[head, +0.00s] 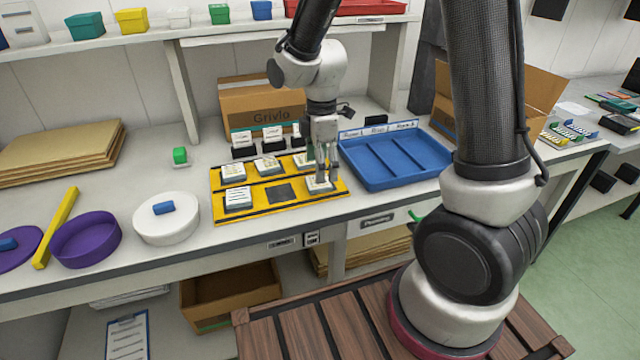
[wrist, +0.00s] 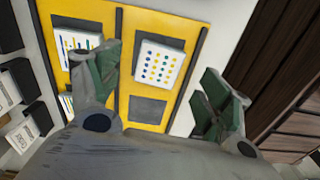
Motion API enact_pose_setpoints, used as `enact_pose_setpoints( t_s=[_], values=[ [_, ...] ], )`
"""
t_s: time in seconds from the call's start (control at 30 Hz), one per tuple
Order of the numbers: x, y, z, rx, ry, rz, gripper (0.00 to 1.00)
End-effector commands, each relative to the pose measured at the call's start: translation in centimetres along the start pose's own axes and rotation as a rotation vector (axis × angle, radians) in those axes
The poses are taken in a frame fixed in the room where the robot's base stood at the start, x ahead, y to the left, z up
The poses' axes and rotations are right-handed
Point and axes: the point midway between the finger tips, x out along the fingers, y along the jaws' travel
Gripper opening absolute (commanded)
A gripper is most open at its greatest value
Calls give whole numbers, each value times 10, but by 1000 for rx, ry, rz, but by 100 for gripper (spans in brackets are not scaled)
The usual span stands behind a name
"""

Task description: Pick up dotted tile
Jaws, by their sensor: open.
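The dotted tile (wrist: 160,62) is a pale square block with rows of coloured dots. It sits on the yellow board (wrist: 130,75) beside an empty dark square (wrist: 148,110). In the head view the tile (head: 319,185) is at the front right of the board (head: 218,207), partly hidden by my gripper (head: 325,172). My gripper is open and empty above it, pointing down. In the wrist view its green-padded fingers (wrist: 162,90) are apart, and the dotted tile shows between and beyond them. A striped tile (wrist: 78,42) lies past the left finger.
A blue divided tray (head: 392,170) stands close to the board's right. Card holders (head: 243,147) and a cardboard box (head: 262,108) stand behind. Several other tiles share the board. A white round lid (head: 166,225) and purple bowl (head: 86,240) are to the left.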

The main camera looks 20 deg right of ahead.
Motion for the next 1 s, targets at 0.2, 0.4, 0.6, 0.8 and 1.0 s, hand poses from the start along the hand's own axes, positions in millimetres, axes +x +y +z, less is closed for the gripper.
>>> enact_pose_setpoints(
  t_s=[0.2, 0.4, 0.6, 0.8, 1.0],
  values=[
    [34, -1, -2, 1, 0, -3, 79],
    [40, 0, -2, 1, 1, 0, 79],
    [39, 0, -2, 1, 1, 0, 60],
    [39, 0, -2, 1, 1, 0, 27],
    [39, 0, -3, 1, 2, 1, 27]
  ],
)
